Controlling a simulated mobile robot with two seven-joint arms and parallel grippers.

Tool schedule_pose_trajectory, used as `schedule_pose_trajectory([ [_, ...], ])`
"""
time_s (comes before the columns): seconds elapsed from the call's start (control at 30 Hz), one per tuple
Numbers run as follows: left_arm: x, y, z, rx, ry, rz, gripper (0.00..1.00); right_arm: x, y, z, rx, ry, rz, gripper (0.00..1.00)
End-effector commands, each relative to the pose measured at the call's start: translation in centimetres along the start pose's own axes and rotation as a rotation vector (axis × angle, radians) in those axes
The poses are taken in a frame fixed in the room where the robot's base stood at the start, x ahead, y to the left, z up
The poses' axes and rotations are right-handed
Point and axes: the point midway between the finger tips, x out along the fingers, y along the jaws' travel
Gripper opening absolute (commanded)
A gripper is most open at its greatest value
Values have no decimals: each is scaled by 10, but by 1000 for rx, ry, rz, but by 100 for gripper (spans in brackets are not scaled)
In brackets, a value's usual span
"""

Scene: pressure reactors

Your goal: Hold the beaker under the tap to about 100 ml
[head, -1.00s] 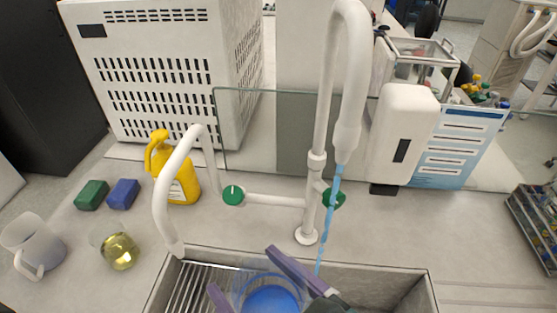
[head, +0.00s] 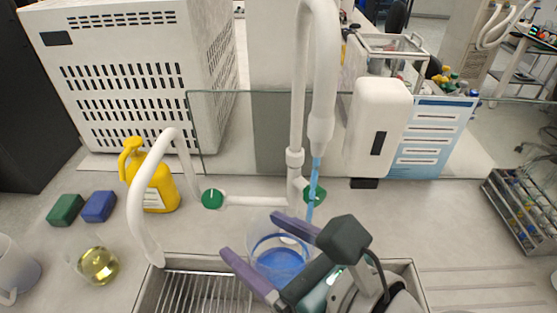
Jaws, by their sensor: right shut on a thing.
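The clear beaker (head: 262,240) with blue water in it is between the purple fingers of my right gripper (head: 265,250), which is shut on it over the sink (head: 405,270). The white tap (head: 321,130) stands behind the sink, and a blue stream (head: 313,185) runs down from its spout to the right side of the beaker. The stream's lower end is partly hidden by a finger. The graduations are too small to read. My left gripper is not in view.
Green tap knobs (head: 213,199) sit on the pipe. At left are a yellow bottle (head: 158,188), sponges (head: 99,206), a flask with yellow liquid (head: 98,264) and a white jug (head: 15,268). A glass screen (head: 230,130) stands behind.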

Motion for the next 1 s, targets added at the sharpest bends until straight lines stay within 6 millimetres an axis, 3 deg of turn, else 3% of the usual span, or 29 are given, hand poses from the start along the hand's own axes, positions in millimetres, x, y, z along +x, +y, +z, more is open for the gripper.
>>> schedule_pose_trajectory([
  [0.17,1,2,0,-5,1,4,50,2,-5,0,-1,-1,-2,23],
  [0.8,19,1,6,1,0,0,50,23,-74,9,0,-1,-2,23],
  [1.0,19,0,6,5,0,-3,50,23,-77,11,1,0,0,23],
])
